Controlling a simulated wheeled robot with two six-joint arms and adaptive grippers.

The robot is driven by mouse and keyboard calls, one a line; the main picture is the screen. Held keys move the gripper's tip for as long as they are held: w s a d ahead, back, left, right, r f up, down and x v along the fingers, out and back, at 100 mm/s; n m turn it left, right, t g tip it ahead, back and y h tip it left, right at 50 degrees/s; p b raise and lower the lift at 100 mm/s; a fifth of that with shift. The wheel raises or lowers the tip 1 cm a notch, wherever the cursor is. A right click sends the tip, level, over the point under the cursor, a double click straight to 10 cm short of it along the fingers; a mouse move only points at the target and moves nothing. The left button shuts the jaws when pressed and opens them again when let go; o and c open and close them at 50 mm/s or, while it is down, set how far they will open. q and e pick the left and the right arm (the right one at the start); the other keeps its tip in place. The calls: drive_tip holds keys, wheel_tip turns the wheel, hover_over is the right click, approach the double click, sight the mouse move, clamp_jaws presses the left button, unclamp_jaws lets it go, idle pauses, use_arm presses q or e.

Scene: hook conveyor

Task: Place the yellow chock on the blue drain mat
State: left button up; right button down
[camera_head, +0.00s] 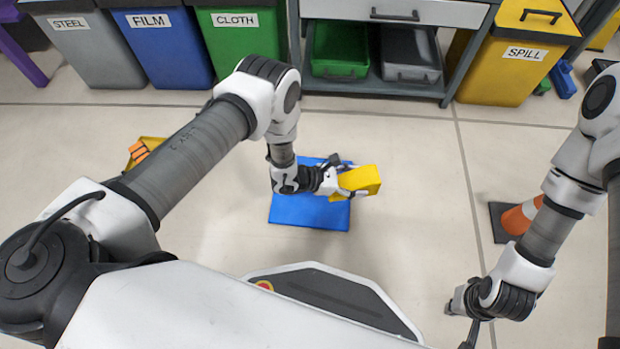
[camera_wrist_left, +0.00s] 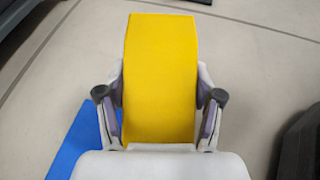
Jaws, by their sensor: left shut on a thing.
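The yellow chock (camera_head: 361,181) is held in my left gripper (camera_head: 343,187), above the right part of the blue drain mat (camera_head: 309,211) as seen in the head view. The left wrist view shows the yellow chock (camera_wrist_left: 160,80) between the two fingers of my left gripper (camera_wrist_left: 160,105). The blue mat (camera_wrist_left: 85,145) shows below and to the left there. The mat lies flat on the floor, partly hidden by my left arm. My right gripper (camera_head: 470,335) is low at the right, empty floor around it; its fingers are too small to read.
Steel, film and cloth bins stand at the back left. A workbench with a green crate (camera_head: 340,50) and a grey crate (camera_head: 410,55) is at the back, a yellow spill bin (camera_head: 510,60) beside it. An orange cone (camera_head: 520,217) stands right.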

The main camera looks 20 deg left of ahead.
use_arm(q)
drive_tip(key=s+d+f+m+g+h, duration=0.1)
drive_tip(key=s+d+f, duration=0.1)
drive_tip(key=s+f, duration=0.3)
drive_tip(key=s+d+f+m+g, duration=0.1)
drive_tip(key=s+d+f+g, duration=0.15)
drive_tip(key=s+f, duration=0.2)
drive_tip(key=b, duration=0.6)
hover_over(304, 209)
drive_tip(key=d, duration=0.4)
drive_tip(key=shift+f+t, duration=0.45)
drive_tip(key=shift+f, duration=0.2)
drive_tip(key=f+b, duration=0.1)
drive_tip(key=f, duration=0.1)
drive_tip(key=f+b, duration=0.1)
drive_tip(key=b, duration=0.1)
drive_tip(key=shift+a+f, duration=0.2)
drive_tip(key=shift+f, duration=0.15)
drive_tip(key=shift+r, duration=0.25)
drive_tip(key=shift+f, duration=0.15)
drive_tip(key=o, duration=1.1)
drive_tip(key=shift+f, duration=0.1)
drive_tip(key=shift+c, duration=0.2)
drive_tip(key=o, duration=0.4)
